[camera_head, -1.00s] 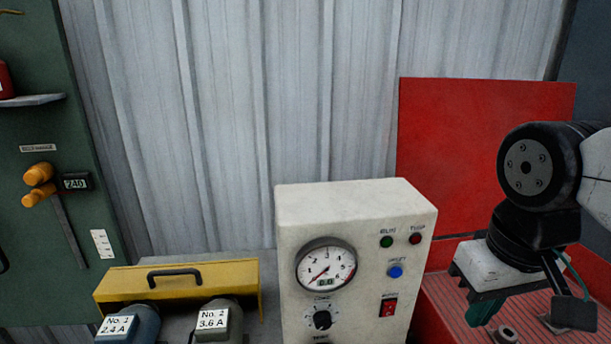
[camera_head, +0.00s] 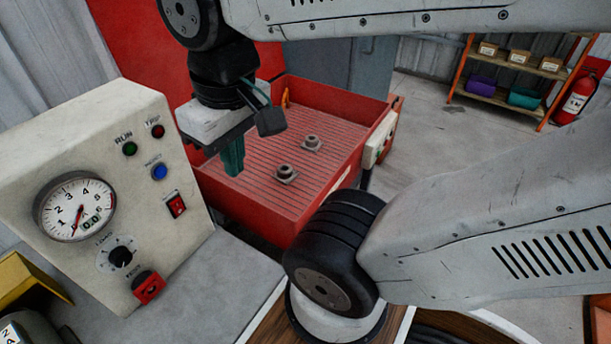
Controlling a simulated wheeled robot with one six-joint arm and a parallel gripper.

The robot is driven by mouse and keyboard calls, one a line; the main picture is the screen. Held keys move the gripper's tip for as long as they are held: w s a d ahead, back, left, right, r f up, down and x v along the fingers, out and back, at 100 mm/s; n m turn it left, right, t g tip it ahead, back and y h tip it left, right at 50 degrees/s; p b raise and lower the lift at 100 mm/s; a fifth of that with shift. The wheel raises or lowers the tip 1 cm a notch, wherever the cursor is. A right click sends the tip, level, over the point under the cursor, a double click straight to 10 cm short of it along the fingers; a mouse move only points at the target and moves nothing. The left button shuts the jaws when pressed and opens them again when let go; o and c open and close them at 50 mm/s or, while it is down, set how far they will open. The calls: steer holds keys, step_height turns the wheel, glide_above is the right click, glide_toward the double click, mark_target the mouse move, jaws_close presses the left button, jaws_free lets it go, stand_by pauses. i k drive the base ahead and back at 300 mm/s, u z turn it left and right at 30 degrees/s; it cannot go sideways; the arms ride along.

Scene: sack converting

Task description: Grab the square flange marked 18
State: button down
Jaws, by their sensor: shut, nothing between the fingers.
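Two small grey square flanges lie on the ribbed floor of a red tray (camera_head: 345,185). The nearer flange (camera_head: 286,174) is left of the farther flange (camera_head: 311,144). Each has a square base with a round raised hub. I cannot read any number on either. My gripper (camera_head: 233,160) hangs over the left part of the tray, to the left of both flanges and apart from them. It points downward, its green fingers are together, and it is empty.
A cream test box (camera_head: 105,180) with gauge and buttons stands left of the tray. A red panel (camera_head: 130,45) rises behind. A shelf rack (camera_head: 508,80) with bins and a fire extinguisher (camera_head: 575,100) stand at the far right. My arm crosses the right side.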

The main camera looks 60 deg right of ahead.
mark_target(312, 143)
steer(key=k, duration=0.5)
steer(key=u, duration=2.7)
steer(key=k, duration=2.05)
steer(key=z, duration=2.2)
